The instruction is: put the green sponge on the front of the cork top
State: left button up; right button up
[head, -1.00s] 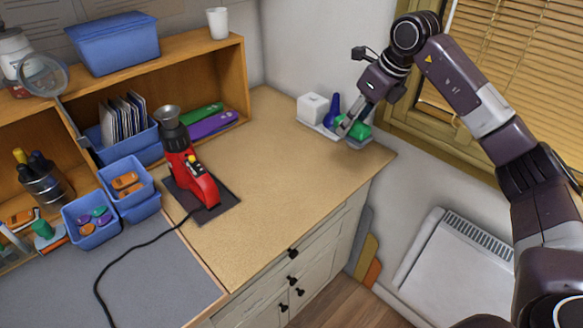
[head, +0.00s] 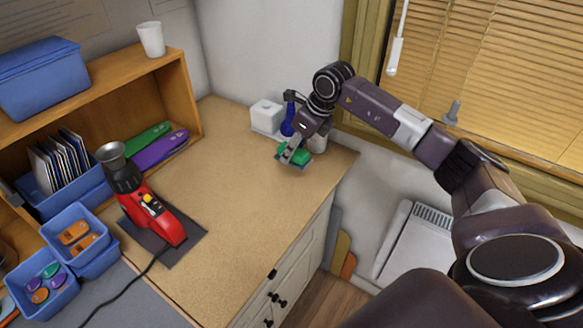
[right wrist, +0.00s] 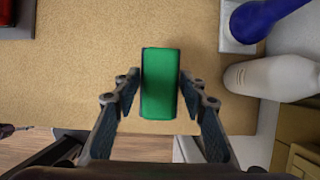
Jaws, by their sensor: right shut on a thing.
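The green sponge (head: 293,153) is a small block with a dark underside, held in my right gripper (head: 291,151). The right wrist view shows the sponge (right wrist: 160,85) between both fingers of this gripper (right wrist: 160,88), which is shut on it. The cork top (head: 215,205) is the tan cabinet surface. The sponge is over its right part, in front of the blue bottle. In the right wrist view, cork (right wrist: 85,85) shows around the sponge, with the edge just below it. I cannot tell whether the sponge touches the cork. My left gripper is not in view.
A white box (head: 266,115), a blue bottle (head: 287,121) and a white bottle (right wrist: 268,78) stand at the back right. A red tool (head: 150,210) on a dark mat stands at the left, with a cable. The cork between is clear.

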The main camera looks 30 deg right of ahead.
aim_at(293, 161)
jog(key=f, duration=0.3)
jog(key=shift+w+f+p, duration=0.2)
jog(key=shift+f+p, duration=0.1)
jog(key=shift+p, duration=0.1)
jog(key=shift+s+f, duration=0.1)
jog(key=shift+f, duration=0.5)
notch_tip(293, 161, down, 4)
jog(key=shift+r+p, duration=0.25)
jog(key=shift+p, duration=0.4)
jog(key=shift+f, duration=0.3)
jog(key=o, duration=1)
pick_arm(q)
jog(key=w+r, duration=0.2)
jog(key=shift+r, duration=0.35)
